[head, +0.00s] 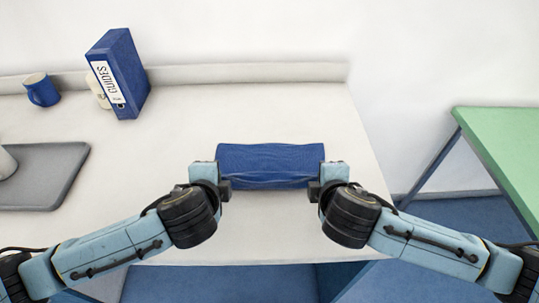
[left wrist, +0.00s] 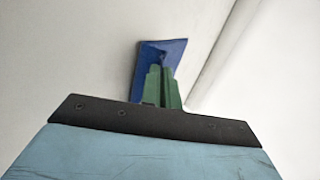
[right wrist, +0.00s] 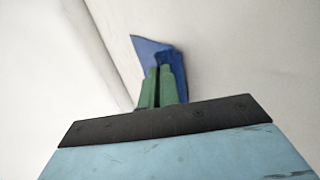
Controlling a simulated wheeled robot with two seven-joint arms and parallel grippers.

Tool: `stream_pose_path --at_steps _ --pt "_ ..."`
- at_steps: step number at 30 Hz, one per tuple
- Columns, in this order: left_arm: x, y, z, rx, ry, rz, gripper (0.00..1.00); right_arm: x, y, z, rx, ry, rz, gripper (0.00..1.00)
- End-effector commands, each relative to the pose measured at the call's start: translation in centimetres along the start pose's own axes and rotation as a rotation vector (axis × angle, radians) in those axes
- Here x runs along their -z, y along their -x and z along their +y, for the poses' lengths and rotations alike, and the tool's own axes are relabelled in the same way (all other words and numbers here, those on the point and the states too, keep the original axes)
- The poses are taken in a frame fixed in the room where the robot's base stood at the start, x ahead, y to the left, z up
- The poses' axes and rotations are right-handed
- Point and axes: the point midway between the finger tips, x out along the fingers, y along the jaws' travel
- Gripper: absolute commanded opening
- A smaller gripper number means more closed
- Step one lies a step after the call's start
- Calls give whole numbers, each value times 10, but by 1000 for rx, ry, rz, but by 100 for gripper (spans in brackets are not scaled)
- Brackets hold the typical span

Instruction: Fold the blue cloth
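The blue cloth (head: 270,158) lies as a narrow, creased band across the white table, between my two grippers. My left gripper (head: 221,182) is at its left end and my right gripper (head: 319,184) at its right end. In the left wrist view the green fingers (left wrist: 162,82) are close together on the cloth (left wrist: 147,58), which bunches at their tips. In the right wrist view the green fingers (right wrist: 160,82) are likewise close together, with the cloth (right wrist: 150,50) pinched at their tips. The cloth's underside and any layers beneath are hidden.
A blue binder (head: 124,70) labelled GUIDES stands at the back left, beside a blue mug (head: 41,90). A grey tray (head: 45,178) lies at the left. The white table (head: 300,110) is clear behind the cloth. A green table (head: 505,150) stands apart at the right.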

Motion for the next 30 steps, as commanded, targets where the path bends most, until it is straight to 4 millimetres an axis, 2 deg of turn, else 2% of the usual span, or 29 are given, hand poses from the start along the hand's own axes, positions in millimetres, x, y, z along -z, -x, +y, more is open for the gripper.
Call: stream_pose_path --at_steps 3,14,23,30 --pt "0 -1 8 30 0 2 0 0 -2 -7 -32 0 0 0" --pt "0 -1 9 49 0 2 0 0 -1 -8 -50 1 0 0" --pt "0 -1 9 48 0 2 39 0 -1 -8 -49 1 0 40" --pt "0 0 9 47 0 2 40 0 0 -8 -49 1 1 40"
